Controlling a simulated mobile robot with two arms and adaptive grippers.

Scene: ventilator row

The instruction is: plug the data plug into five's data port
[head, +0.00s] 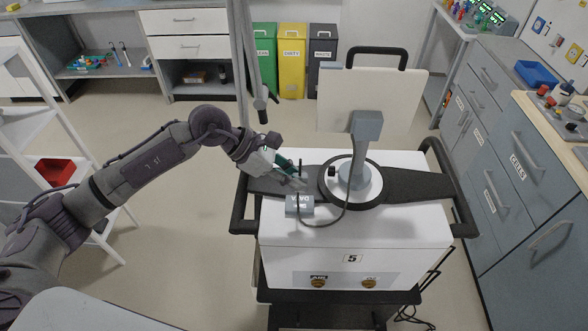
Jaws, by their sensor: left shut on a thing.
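The ventilator cart marked 5 (275,232) stands in the middle of the head view, white with dark side handles. A grey block with an upside-down DATA label, which looks like the data plug (300,209), is at its top front edge. A dark cable loops from it toward the screen's post. My left gripper (301,184) reaches in from the left, its tips at the block's upper end, and is shut on it. The exact contact is too small to see. Two brass round ports, left (318,283) and right (369,283), sit on the front under small labels I cannot read surely. My right gripper is not in view.
A screen (365,100) seen from behind rises on a grey post (360,150) right of my gripper. Grey drawers (515,160) flank the right side. A white shelf with a red bin (55,172) stands left. Coloured bins (292,60) stand behind. Floor shows between.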

